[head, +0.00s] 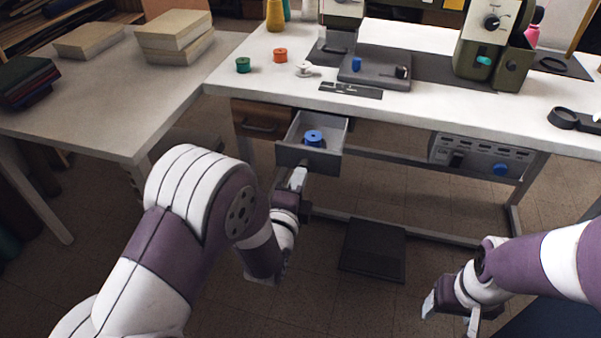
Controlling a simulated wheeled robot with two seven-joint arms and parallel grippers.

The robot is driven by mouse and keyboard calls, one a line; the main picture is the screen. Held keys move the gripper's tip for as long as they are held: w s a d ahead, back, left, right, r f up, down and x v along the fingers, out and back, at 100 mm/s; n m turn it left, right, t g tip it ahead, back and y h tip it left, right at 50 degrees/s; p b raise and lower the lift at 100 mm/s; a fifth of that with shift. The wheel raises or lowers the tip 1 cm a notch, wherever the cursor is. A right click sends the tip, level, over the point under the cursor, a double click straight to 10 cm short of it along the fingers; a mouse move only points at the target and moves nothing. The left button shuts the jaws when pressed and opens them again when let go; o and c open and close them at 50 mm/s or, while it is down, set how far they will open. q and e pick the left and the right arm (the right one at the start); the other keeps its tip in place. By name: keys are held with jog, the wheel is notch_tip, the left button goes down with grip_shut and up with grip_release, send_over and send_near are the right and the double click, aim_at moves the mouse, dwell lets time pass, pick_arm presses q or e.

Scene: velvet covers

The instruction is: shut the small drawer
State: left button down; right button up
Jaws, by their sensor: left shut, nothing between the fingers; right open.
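The small drawer (309,159) is a grey box under the left part of the white sewing table (430,110). It stands pulled out toward me, and a blue spool (313,138) lies inside it. My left gripper (298,175) is shut and empty at the drawer's front face, just below its top edge. I cannot tell whether the fingertips touch the front. My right gripper (449,311) is open and empty, low at the right, well away from the drawer.
A brown drawer front (262,120) sits left of the open drawer. A sewing machine (490,50), green spool (243,65) and orange spool (280,55) stand on the table. A grey control box (482,157) hangs underneath. A black pedal (373,250) lies on the floor.

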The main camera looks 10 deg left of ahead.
aim_at(313, 142)
pick_arm(q)
jog(key=shift+w, duration=0.15)
pick_arm(e)
jog(key=shift+w, duration=0.35)
jog(key=shift+r, duration=0.1)
pick_arm(q)
jog(key=w+b, duration=0.1)
jog(key=w, duration=0.8)
jog(key=w+b, duration=0.1)
jog(key=w, duration=0.4)
jog(key=shift+d+b, duration=0.25)
jog(key=shift+b, duration=0.05)
jog(key=shift+w+r, duration=0.1)
jog(key=shift+w, duration=0.1)
jog(key=shift+r, duration=0.25)
pick_arm(e)
jog(key=shift+s+f, duration=0.25)
jog(key=shift+f, duration=1)
